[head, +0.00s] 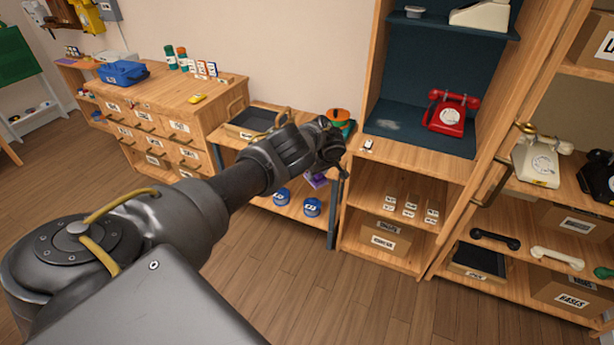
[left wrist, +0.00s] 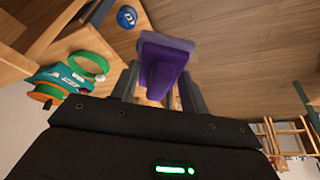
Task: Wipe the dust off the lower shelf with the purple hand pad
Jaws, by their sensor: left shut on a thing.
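The purple hand pad (left wrist: 162,60) is between the fingers of my left gripper (left wrist: 158,92), which is shut on it. In the head view the pad (head: 316,180) shows small below my left gripper (head: 324,168), partly hidden by the arm. A pale dust patch (head: 387,124) lies on the dark blue lower shelf (head: 410,143) of the wooden cabinet, left of a red dial phone (head: 451,113). The pad is outside the cabinet, left of and below this shelf, apart from the dust. My right gripper is not in view.
A cream phone (head: 480,14) and a small dish (head: 414,12) stand on the shelf above. A small pale item (head: 368,146) sits on the front wooden ledge. The cabinet's left side panel (head: 368,65) stands between the gripper side and the dust. Blue tape rolls (head: 312,207) lie on the low bench.

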